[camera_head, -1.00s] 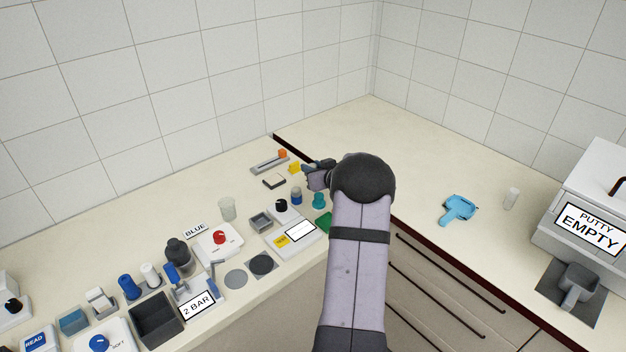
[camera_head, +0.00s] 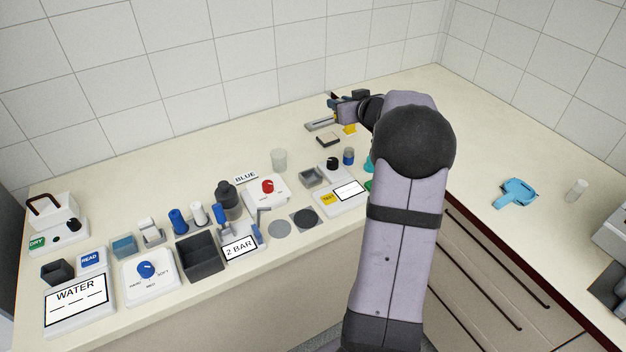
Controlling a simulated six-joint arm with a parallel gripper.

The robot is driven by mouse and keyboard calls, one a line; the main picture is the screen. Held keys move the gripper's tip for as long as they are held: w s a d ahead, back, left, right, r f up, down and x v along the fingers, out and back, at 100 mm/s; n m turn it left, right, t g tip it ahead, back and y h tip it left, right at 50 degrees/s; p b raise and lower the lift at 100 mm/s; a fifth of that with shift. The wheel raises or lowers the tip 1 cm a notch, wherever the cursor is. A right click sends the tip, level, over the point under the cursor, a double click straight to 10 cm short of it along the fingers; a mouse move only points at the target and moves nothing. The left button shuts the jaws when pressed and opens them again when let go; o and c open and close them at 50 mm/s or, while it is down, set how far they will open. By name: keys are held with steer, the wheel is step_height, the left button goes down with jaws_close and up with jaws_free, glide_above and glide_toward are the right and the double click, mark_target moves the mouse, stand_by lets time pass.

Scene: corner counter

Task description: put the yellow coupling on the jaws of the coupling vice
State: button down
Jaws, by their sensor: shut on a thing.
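The orange block seen earlier on the fixture is hidden behind the gripper. I cannot tell for sure which part is the coupling vice.
A blue-banded cylinder (camera_head: 348,156) and a black-knobbed device (camera_head: 338,190) stand nearer. A clear cup (camera_head: 279,159) is to the left. The counter behind the devices is free.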

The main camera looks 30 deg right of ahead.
steer(key=s+a+f+n+y, duration=0.1)
steer(key=s+a, duration=0.1)
steer(key=a, duration=0.4)
steer(key=n+y, duration=0.2)
glide_above(311, 169)
steer(key=s+a, duration=0.1)
steer(key=s, duration=0.2)
step_height(311, 169, down, 4)
steer(key=shift+w+a+f, duration=0.1)
steer(key=shift+w+f, duration=0.05)
steer(key=shift+f, duration=2.3)
steer(key=shift+w+f, duration=0.15)
steer(key=shift+f, duration=2.25)
steer(key=c, duration=1.4)
jaws_free()
steer(key=shift+f, duration=0.15)
steer(key=shift+c, duration=0.2)
